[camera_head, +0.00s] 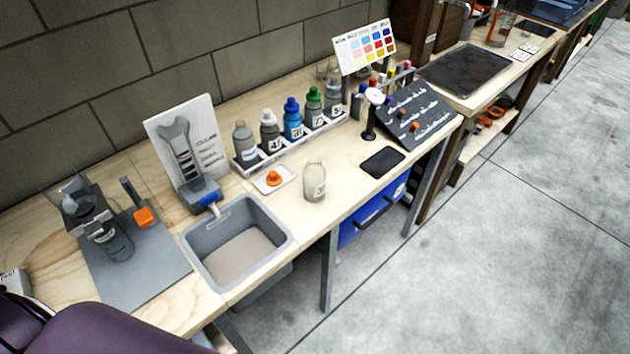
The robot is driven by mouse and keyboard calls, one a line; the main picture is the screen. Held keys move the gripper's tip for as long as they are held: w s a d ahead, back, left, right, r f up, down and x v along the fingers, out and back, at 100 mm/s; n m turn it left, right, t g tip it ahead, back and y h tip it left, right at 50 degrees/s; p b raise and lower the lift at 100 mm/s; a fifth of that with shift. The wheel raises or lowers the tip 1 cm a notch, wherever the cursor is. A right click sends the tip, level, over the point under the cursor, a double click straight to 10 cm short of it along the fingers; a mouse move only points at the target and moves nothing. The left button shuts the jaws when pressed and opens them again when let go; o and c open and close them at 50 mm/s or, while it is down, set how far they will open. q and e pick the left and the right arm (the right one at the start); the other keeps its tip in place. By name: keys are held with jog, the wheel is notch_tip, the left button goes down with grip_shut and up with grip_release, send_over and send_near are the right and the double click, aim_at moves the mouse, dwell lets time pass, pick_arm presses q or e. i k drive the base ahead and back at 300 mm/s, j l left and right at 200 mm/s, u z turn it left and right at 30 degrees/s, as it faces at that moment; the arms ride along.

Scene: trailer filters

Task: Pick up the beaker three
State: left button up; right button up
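I cannot tell for sure which vessel is beaker three, as the labels are too small to read. A pale translucent jar (314,182) stands alone on the bench in front of the tray. A clear vessel (500,30) stands on the far bench. Neither of my grippers shows in the view.
A grey sink (194,262) is set into the wooden bench. A small white plate with an orange piece (273,178), a black pad (382,162) and a dark sloped panel (416,113) lie nearby. At left, a device (105,235) stands on a grey mat (150,283). Floor (500,240) at right is clear.

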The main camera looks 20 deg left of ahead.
aim_at(113, 242)
jog(key=j+u, duration=0.2)
jog(key=u, duration=1.8)
